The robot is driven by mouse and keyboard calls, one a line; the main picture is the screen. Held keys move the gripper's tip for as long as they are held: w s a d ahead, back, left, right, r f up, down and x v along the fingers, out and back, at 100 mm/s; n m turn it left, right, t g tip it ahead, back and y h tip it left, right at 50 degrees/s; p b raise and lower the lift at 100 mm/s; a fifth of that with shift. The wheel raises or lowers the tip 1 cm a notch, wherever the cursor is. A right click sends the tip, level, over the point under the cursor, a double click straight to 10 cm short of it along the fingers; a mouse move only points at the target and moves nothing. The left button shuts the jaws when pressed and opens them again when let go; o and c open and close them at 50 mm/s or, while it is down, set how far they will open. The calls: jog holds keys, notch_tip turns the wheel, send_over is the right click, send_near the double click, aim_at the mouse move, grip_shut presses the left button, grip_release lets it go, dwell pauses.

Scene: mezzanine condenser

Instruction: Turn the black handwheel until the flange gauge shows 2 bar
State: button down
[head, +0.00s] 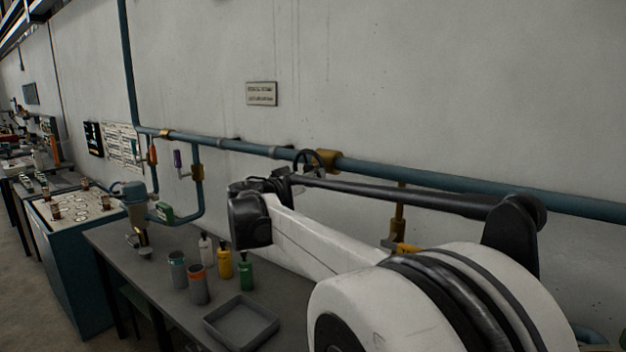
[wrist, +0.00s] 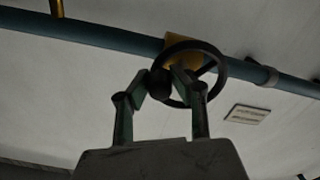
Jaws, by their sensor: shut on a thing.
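The black handwheel (wrist: 223,72) is mounted at a brass-coloured valve body (wrist: 181,50) on the blue wall pipe. In the wrist view my gripper (wrist: 164,82) has its two fingers on either side of a dark round knob at the wheel's left side, shut on it. The wheel's upper rim also shows in the head view (head: 308,151), just beyond the end of my arm. My arm hides most of the gripper there. I cannot make out a flange gauge or any reading in either view.
A grey bench (head: 110,240) below the pipe holds several bottles, two cups and a shallow grey tray (head: 242,322). A teal pump-like unit (head: 137,205) stands at its far end. A sign (head: 262,94) hangs on the wall above the pipe. The wall above is otherwise clear.

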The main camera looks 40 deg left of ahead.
aim_at(311, 155)
jog(key=n, duration=0.1)
jog(key=r+n, duration=0.1)
jog(key=n, duration=0.2)
jog(key=shift+r, duration=0.35)
jog(key=n, duration=0.2)
jog(key=r+n, duration=0.1)
jog(key=n, duration=0.1)
jog(key=shift+a+r, duration=0.15)
jog(key=shift+a, duration=0.2)
jog(key=n, duration=0.2)
jog(key=a+r+n, duration=0.1)
jog(key=n, duration=0.1)
jog(key=shift+r, duration=0.1)
jog(key=shift+s+a+r+n, duration=0.15)
jog(key=shift+a+n, duration=0.15)
jog(key=shift+n, duration=0.65)
jog(key=shift+w+a+r+n, duration=0.1)
jog(key=shift+a+n, duration=0.2)
jog(key=shift+n, duration=0.65)
jog(key=shift+p, duration=0.3)
jog(key=c, duration=1.5)
grip_release()
jog(key=shift+s, duration=0.1)
